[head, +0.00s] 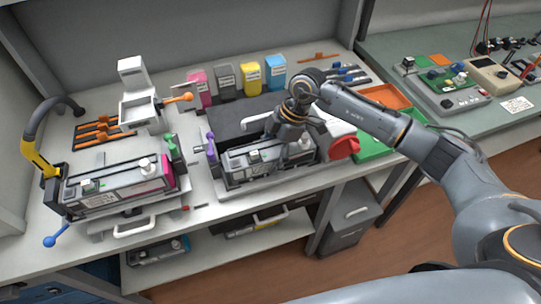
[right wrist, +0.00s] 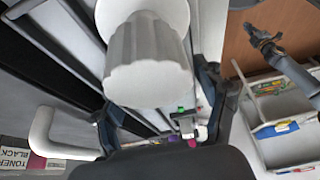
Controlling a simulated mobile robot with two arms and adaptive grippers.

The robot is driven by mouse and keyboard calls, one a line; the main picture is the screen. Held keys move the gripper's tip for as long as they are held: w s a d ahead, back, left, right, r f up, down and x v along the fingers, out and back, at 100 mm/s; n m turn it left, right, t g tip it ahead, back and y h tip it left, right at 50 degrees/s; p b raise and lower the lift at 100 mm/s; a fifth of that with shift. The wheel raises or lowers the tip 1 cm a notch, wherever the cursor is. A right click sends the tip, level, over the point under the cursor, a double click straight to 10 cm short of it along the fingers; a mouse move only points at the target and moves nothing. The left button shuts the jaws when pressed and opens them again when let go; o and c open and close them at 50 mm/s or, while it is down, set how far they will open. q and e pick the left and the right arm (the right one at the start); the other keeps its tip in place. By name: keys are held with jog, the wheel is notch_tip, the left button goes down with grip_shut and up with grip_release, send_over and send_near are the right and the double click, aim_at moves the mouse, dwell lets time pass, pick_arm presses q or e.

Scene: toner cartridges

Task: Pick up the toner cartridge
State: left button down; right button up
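The toner cartridge (head: 250,161), grey and black, lies level in the right-hand cradle on the bench. A white ribbed knob (head: 305,143) stands at its right end; the knob looms large in the right wrist view (right wrist: 150,65). My right gripper (head: 287,132) is above the cartridge, beside the knob. Its dark fingers (right wrist: 165,115) are spread apart, with nothing visibly gripped; whether they touch the knob I cannot tell. A second cartridge (head: 115,187) with a magenta end lies in the left cradle. What looks like my left gripper (right wrist: 265,42) shows small over the floor.
Magenta, grey, yellow and blue toner boxes (head: 250,78) stand at the back. A white device (head: 139,108) and a yellow-black arm (head: 42,163) are at the left. A red-and-white container (head: 341,140) is close right of the cartridge, near orange and green trays (head: 374,146).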

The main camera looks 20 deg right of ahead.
jog(key=c, duration=1.1)
jog(key=shift+r, duration=0.1)
jog(key=shift+c, duration=1.1)
jog(key=shift+w+r, duration=0.1)
